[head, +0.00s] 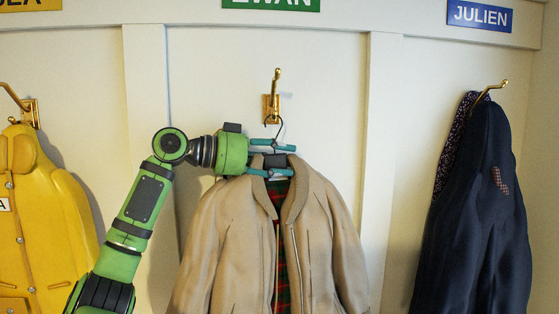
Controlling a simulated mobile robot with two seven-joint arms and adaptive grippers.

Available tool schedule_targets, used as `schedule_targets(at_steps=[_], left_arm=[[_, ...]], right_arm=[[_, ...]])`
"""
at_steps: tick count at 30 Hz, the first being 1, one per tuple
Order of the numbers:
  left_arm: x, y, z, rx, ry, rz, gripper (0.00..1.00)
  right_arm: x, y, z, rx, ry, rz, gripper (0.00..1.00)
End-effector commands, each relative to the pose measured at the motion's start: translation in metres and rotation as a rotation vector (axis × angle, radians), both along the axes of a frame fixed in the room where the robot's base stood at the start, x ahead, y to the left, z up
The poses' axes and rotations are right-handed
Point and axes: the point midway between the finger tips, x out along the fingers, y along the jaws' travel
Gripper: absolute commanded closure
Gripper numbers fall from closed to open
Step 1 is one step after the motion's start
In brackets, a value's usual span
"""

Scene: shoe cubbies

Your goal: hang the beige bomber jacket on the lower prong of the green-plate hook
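The beige bomber jacket (235,235), with a plaid lining, hangs upright from a hanger (281,130) with a thin dark wire hook. The brass hook (271,105) is on the wall below the green EWAN plate (271,4). The top of the hanger's wire is at the hook's lower prong (271,121); I cannot tell if it rests on it. My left gripper (283,160) comes in from the left. Its teal fingers lie above and below the dark block at the hanger's neck. Whether they press on it is unclear. My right gripper is not in view.
A yellow coat (45,220) hangs on a brass hook (22,104) at the left. A dark navy coat (480,210) hangs under the blue JULIEN plate (479,15) at the right. White upright dividers (381,150) separate the bays.

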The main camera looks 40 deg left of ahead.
Motion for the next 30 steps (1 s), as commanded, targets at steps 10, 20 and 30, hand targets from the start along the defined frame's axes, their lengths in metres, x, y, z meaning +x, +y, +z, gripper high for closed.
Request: schedule_targets(at_steps=[10, 20, 30], left_arm=[[-0.002, 0.002, -0.002, 0.002, 0.007, 0.0, 0.54], [-0.048, 0.027, 0.006, 0.003, 0.007, 0.003, 0.54], [-0.093, 0.051, 0.017, 0.0, 0.0, 0.0, 0.54]], right_arm=[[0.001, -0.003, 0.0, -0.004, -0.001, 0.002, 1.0], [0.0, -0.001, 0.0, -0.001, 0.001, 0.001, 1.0], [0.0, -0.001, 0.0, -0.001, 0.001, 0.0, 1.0]])
